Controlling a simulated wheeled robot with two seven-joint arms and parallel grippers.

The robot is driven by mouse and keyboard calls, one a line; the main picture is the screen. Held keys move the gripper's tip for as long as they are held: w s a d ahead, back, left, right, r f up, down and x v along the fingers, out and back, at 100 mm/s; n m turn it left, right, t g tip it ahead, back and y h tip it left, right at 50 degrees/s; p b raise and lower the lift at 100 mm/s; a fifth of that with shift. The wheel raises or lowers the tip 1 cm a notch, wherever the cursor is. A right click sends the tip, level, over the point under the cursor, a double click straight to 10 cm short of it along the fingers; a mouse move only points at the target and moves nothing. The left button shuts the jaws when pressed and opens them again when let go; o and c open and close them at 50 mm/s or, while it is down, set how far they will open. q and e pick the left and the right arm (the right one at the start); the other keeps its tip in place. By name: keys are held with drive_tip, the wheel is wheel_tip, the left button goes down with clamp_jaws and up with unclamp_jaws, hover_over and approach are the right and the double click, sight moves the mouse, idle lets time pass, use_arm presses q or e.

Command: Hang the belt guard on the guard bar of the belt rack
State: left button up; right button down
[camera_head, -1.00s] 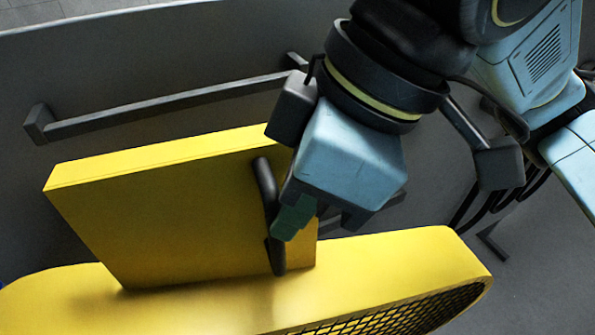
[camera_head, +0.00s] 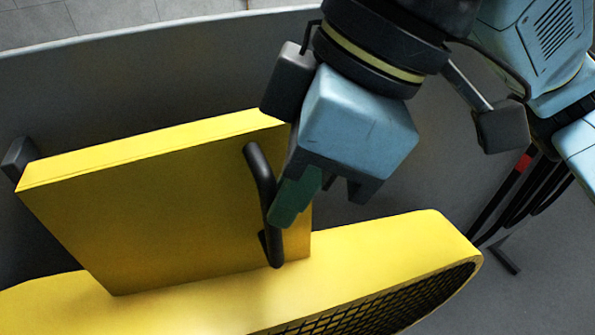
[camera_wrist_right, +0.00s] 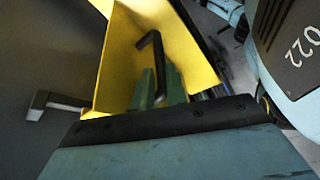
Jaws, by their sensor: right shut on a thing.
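The belt guard (camera_head: 150,205) is yellow, with a boxy upper part, a long rounded lower part with black mesh, and a black handle (camera_head: 262,180). My right gripper (camera_head: 288,204) is shut on that handle and holds the guard. In the right wrist view, the handle (camera_wrist_right: 158,62) stands between the green fingers. The guard bar (camera_head: 20,157) of the belt rack shows only at its dark left end, beside the guard's upper left corner; the guard hides the rest. That end also shows in the right wrist view (camera_wrist_right: 40,105). Whether guard and bar touch cannot be told. My left gripper is not in view.
A grey panel (camera_head: 150,90) stands behind the guard, with pale floor tiles (camera_head: 115,12) beyond its top edge. Dark cables (camera_head: 520,195) and a thin stand foot (camera_head: 505,260) show at right. Grey floor (camera_head: 540,290) at lower right looks clear.

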sight(279, 140)
drive_tip(key=shift+w+a+b, duration=0.25)
drive_tip(key=shift+w+a, duration=0.05)
drive_tip(key=shift+w, duration=0.6)
drive_tip(key=shift+w+a+b, duration=0.3)
drive_tip(key=shift+w, duration=0.6)
drive_tip(key=shift+w+a+b, duration=0.25)
drive_tip(key=shift+w+a, duration=0.05)
drive_tip(key=shift+w, duration=0.6)
drive_tip(key=shift+f, duration=0.75)
